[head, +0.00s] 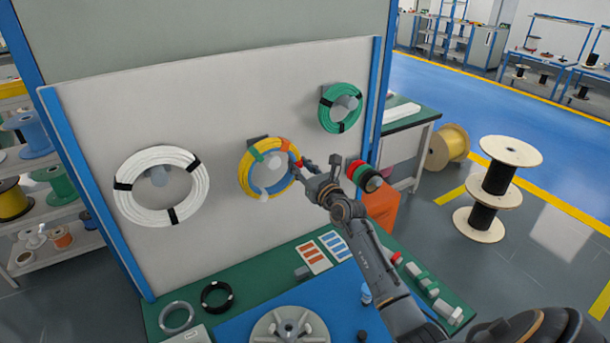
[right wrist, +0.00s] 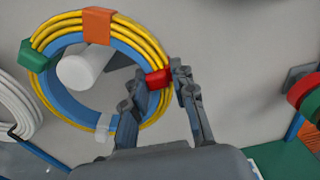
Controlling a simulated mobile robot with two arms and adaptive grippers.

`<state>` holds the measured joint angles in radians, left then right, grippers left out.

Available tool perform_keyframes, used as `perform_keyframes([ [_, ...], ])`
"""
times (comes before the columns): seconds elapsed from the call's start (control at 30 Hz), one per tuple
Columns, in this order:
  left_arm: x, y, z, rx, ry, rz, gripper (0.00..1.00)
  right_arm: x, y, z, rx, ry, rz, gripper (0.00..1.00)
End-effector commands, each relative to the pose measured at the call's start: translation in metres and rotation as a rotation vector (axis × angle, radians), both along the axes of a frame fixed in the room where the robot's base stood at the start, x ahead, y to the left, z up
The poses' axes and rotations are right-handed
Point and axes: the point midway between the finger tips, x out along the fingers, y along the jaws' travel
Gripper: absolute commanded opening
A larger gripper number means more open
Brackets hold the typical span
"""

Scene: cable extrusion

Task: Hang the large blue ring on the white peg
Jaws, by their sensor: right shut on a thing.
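The large ring, a blue inner band (head: 284,184) wrapped by yellow strands (right wrist: 58,35), is against the upright grey panel in the head view. It carries orange, green, red and pale grey clips. The white peg (right wrist: 80,68) shows inside the ring's opening in the right wrist view, toward its upper left; it also shows in the head view (head: 274,157). Whether the ring rests on the peg I cannot tell. My right gripper (right wrist: 163,84) is shut on the ring's right side by the red clip, one finger on each side of the rim. My left gripper is out of view.
On the panel (head: 225,95), a white coil (head: 130,204) hangs left and a green coil (head: 326,115) upper right. Red, green and black rings (head: 364,177) project at the panel's right edge, close to my right arm. Below is a bench with a blue mat (head: 235,328).

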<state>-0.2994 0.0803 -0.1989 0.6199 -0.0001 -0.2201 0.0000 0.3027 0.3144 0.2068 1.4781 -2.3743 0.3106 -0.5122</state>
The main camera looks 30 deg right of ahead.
Motion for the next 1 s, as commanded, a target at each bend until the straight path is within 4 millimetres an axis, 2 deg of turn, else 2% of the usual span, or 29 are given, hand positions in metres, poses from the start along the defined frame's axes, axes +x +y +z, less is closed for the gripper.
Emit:
perform_keyframes([
  [0.3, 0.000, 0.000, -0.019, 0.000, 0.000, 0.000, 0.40, 0.024, -0.002, 0.000, 0.002, -0.005, 0.000, 0.00],
  [0.53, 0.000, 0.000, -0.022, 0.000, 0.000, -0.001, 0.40, 0.024, -0.002, -0.009, 0.000, -0.004, -0.001, 0.00],
  [0.9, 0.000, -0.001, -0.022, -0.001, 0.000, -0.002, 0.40, 0.023, -0.002, -0.010, 0.001, -0.004, -0.001, 0.00],
  [0.93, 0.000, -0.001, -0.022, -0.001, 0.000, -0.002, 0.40, 0.023, -0.002, -0.010, 0.001, -0.004, -0.001, 0.30],
  [1.0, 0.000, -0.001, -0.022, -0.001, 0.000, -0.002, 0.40, 0.023, -0.002, -0.010, 0.001, -0.004, -0.001, 0.44],
])
